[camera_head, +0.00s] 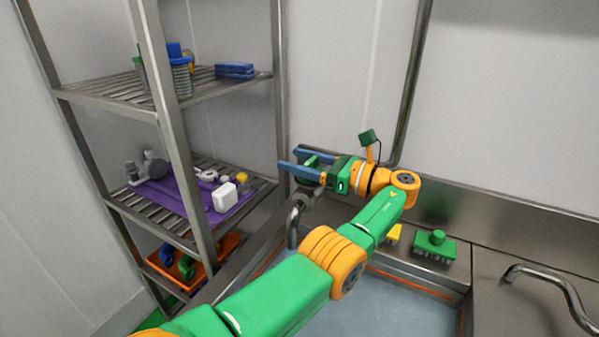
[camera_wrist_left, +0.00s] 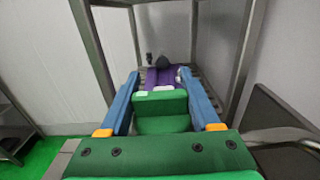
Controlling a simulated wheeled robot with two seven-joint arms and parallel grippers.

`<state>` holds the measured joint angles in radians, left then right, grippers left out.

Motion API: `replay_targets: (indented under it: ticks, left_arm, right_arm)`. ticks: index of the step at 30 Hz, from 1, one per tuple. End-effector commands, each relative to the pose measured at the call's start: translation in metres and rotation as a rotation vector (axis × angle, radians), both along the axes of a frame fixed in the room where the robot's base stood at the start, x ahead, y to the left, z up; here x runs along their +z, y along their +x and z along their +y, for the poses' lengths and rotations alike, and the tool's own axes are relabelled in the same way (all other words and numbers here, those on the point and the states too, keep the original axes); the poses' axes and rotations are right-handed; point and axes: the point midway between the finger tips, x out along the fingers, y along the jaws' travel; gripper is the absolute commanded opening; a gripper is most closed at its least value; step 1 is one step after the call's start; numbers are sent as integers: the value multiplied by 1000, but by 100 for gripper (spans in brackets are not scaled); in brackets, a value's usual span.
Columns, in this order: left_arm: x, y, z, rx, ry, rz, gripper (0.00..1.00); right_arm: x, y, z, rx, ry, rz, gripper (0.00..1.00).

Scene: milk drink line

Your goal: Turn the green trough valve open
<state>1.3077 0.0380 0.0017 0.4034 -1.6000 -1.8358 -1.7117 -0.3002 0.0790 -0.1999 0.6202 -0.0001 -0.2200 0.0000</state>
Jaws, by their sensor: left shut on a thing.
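The green trough valve (camera_head: 318,156) is at the back left corner of the sink, above a curved metal spout (camera_head: 293,228). My left gripper (camera_head: 287,166), with blue fingers, is shut on its green handle. In the left wrist view, a green block that looks like the handle (camera_wrist_left: 160,103) sits between the two fingers of my left gripper (camera_wrist_left: 159,76). The fingers and wrist partly hide the valve, so I cannot tell how far it is turned. My right gripper is not in view.
A metal shelf rack (camera_head: 172,120) stands close on the left, with a purple mat (camera_head: 178,196) and an orange crate (camera_head: 222,246). A green brush (camera_head: 434,246) lies on the sink's back ledge. The sink basin (camera_head: 385,305) holds bluish water. A second spout (camera_head: 545,278) is at the right.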

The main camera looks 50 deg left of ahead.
Motion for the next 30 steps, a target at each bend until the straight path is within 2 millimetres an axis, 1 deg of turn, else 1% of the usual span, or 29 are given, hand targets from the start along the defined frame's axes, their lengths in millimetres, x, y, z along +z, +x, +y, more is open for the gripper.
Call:
replay_targets:
  ticks: [1,3,15,16,19,27,30]
  left_arm:
    - [-4,-1,0,7,-3,4,8]
    - [-3,-2,0,15,-4,5,8]
    - [-2,-3,0,23,-5,7,8]
    - [-2,-3,0,23,-5,7,66]
    - [-2,-3,0,22,-5,7,93]
    - [-1,-3,0,20,-2,6,94]
    - [1,-3,4,20,-2,6,94]
  right_arm:
    - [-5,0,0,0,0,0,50]
    - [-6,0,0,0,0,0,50]
    - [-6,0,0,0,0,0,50]
    - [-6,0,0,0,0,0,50]
    - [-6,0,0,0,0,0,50]
    - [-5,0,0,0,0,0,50]
    - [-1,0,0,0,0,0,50]
